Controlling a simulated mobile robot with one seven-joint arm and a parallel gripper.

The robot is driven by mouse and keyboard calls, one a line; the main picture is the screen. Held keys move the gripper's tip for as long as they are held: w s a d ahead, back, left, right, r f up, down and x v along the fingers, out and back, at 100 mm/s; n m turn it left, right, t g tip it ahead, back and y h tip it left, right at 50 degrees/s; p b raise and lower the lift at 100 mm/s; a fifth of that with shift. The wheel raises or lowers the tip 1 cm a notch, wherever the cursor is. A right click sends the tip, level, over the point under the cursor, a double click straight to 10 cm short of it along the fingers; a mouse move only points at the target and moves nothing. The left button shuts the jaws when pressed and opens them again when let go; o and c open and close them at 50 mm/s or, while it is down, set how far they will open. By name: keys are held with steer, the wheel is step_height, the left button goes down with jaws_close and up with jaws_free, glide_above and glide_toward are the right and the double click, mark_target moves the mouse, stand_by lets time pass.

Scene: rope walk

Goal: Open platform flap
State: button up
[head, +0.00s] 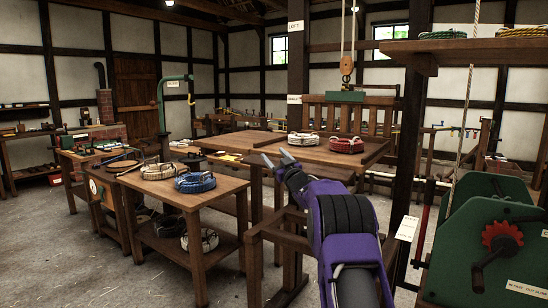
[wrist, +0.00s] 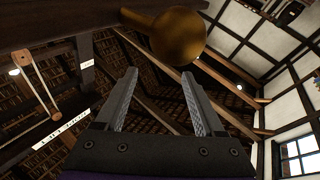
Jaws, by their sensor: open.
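The wooden platform (head: 355,158) stands at mid-height in the middle of the head view. My gripper (head: 276,157) is in front of the platform's near edge, jaws apart and empty. In the wrist view my gripper (wrist: 159,72) points up towards the roof, its two fingers spread. A round brass-coloured knob (wrist: 178,38) is just beyond the fingertips, beside a dark wooden board (wrist: 60,12). Nothing shows between the fingers. Contact with the knob cannot be told.
A white rope coil (head: 304,145) and a red coil (head: 343,145) lie on the platform. A hanging pulley (head: 347,65) is above it. A table (head: 190,200) with coils stands left. A green crank machine (head: 490,235) stands right. The floor at lower left is clear.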

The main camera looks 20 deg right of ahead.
steer(key=shift+s+d+f, duration=0.1)
steer(key=b+v, duration=0.1)
steer(key=v, duration=1.6)
steer(key=shift+s, duration=0.1)
